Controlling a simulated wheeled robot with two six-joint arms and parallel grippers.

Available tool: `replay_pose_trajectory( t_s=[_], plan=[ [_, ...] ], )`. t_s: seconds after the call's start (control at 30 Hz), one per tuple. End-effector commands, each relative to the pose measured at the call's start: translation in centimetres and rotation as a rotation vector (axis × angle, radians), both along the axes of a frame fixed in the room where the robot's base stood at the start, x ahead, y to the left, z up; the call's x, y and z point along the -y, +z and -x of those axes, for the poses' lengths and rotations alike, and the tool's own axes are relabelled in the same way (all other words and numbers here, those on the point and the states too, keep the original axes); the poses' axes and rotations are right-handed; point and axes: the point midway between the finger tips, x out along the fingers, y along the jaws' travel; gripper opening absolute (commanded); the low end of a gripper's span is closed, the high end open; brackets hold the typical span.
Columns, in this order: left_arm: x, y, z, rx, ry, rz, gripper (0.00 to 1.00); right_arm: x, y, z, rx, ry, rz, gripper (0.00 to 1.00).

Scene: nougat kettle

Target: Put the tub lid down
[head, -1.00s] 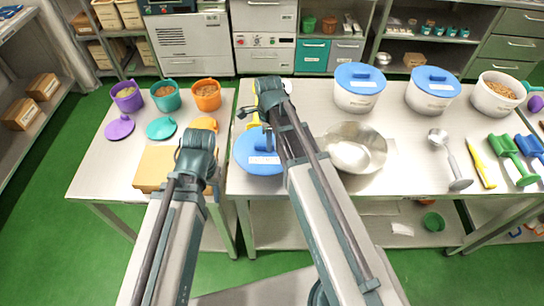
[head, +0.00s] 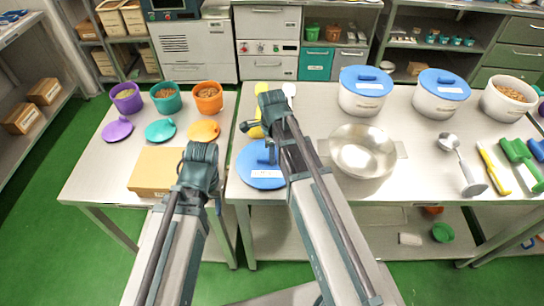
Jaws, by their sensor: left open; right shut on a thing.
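The blue tub lid (head: 258,178), with a white label, is at the front left of the right-hand metal table. My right gripper (head: 271,142) is over it and shut on it; the wrist and forearm hide the fingers and part of the lid's handle. I cannot tell whether the lid touches the table top. My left gripper (head: 194,185) is open and empty near the left table's front edge, right of a cardboard box; its own wrist mostly hides its fingers. The open white tub (head: 494,104) with brown contents stands at the back right.
Two blue-lidded tubs (head: 361,101) stand at the back. A steel pan (head: 363,151) is right of my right forearm. Yellow utensils (head: 256,131) lie behind the lid. The box (head: 155,170) and several coloured cups (head: 208,104) are on the left table. A gap separates the tables.

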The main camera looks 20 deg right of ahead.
Motion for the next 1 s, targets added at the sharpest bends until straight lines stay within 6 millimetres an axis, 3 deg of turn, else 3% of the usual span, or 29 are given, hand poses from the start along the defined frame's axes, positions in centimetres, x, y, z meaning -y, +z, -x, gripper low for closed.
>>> replay_pose_trajectory(
  t_s=[0.13,0.17,0.3,0.73,1.0],
  plan=[
    [0.0,-0.5,0.0,0.000,0.000,0.000,0.50,0.0,-0.5,0.0,0.000,0.000,0.000,0.00],
    [0.0,-0.4,0.0,0.000,0.000,0.000,0.50,0.0,-0.3,0.0,0.000,0.000,0.000,0.28],
    [0.0,-0.3,0.0,0.000,0.000,0.000,0.50,0.0,-0.3,0.0,0.000,0.000,0.000,0.53],
    [0.0,0.1,0.0,0.000,0.000,0.000,0.50,0.0,0.1,0.0,0.000,0.000,0.000,0.54],
    [0.0,2.5,0.0,0.000,0.000,0.000,0.50,0.0,2.4,0.0,0.000,0.000,0.000,0.54]
  ],
)
